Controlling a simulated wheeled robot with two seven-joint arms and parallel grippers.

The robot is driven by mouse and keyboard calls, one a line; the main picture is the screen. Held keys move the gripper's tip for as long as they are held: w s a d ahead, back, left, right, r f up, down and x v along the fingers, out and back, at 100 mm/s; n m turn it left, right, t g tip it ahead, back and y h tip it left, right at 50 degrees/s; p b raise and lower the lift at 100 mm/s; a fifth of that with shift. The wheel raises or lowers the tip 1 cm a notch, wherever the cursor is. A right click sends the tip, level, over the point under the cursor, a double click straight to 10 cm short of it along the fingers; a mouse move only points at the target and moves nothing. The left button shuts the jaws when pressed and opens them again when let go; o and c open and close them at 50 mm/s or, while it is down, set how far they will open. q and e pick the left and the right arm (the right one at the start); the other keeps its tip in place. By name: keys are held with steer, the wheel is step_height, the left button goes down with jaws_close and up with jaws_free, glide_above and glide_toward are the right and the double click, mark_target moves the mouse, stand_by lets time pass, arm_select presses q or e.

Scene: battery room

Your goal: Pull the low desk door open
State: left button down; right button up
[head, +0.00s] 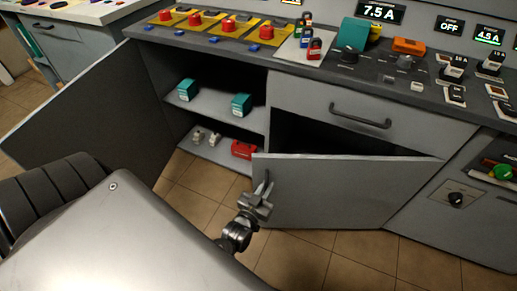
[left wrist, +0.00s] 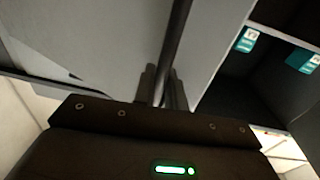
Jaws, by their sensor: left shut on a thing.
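The low desk door (head: 345,190) is a grey panel under the drawer, standing partly open with its left edge swung outward and a dark gap above it. Its dark upright bar handle (head: 266,180) is near that left edge. My left gripper (head: 257,203) is at the handle, shut on it. In the left wrist view the handle (left wrist: 181,30) runs down between the two fingers (left wrist: 162,88), with the pale door face (left wrist: 110,40) behind. My right gripper is not in view.
Another door (head: 85,100) stands wide open at the left. Open shelves (head: 215,110) hold teal boxes (head: 241,104) and a red box (head: 243,150). A closed drawer (head: 300,100) with a dark handle is above the door. Tiled floor (head: 310,255) in front is clear.

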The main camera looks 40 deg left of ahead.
arm_select(q)
steer(key=shift+d, duration=0.25)
steer(key=c, duration=1.5)
jaws_free()
steer(key=shift+c, duration=0.2)
steer(key=shift+a, duration=0.15)
steer(key=s+d, duration=0.1)
steer(key=s, duration=0.9)
steer(key=shift+s+d, duration=0.2)
steer(key=shift+s, duration=0.15)
